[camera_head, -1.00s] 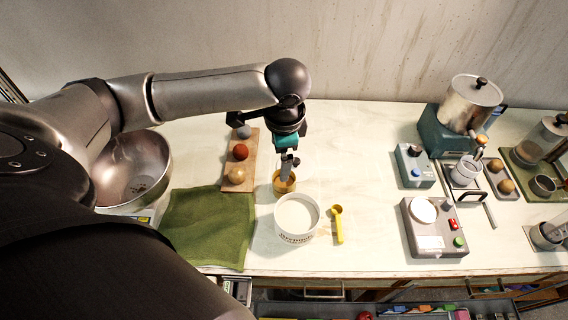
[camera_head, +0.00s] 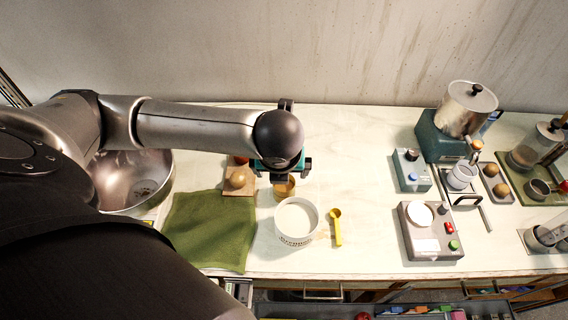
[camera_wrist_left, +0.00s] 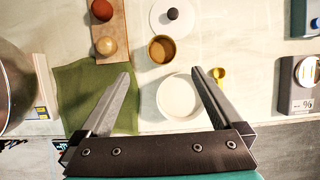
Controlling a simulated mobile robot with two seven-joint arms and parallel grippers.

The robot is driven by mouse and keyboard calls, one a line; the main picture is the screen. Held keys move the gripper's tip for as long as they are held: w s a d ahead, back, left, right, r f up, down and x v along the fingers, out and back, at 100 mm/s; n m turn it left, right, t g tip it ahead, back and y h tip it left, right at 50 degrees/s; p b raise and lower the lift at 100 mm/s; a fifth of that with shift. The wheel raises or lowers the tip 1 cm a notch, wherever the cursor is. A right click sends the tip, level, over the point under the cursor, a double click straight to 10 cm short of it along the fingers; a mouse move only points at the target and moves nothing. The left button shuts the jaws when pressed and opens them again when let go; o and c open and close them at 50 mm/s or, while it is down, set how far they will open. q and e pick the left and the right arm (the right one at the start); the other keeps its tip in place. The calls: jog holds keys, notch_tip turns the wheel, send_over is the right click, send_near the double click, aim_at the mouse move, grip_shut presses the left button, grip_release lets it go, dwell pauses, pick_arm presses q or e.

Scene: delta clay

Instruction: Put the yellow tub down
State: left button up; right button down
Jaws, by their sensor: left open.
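The yellow tub (camera_head: 285,188) is a small amber round tub standing upright on the pale worktop, behind the white pot (camera_head: 297,240). My arm partly hides it in the head view. In the left wrist view the tub (camera_wrist_left: 161,48) shows whole and open-topped, just beyond my fingertips. My left gripper (camera_head: 283,168) is above the tub, apart from it. In the left wrist view the left gripper (camera_wrist_left: 162,74) has its fingers wide apart with nothing between them. My right gripper is in neither view.
A wooden board (camera_wrist_left: 122,30) with balls and a white lid with dark knob (camera_wrist_left: 161,20) lie near the tub. A green cloth (camera_head: 208,232), yellow scoop (camera_head: 337,230) and metal bowl (camera_head: 152,195) are around. Devices stand at right; the worktop between is clear.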

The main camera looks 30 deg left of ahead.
pick_arm(q)
jog(key=b, duration=0.1)
send_near(284, 188)
jog(key=shift+a+f, duration=0.1)
jog(key=shift+a, duration=0.1)
jog(key=shift+d+b+x, duration=0.2)
jog(key=shift+b+x, duration=0.3)
jog(key=shift+x, duration=2.05)
grip_shut()
jog(key=shift+w, duration=0.1)
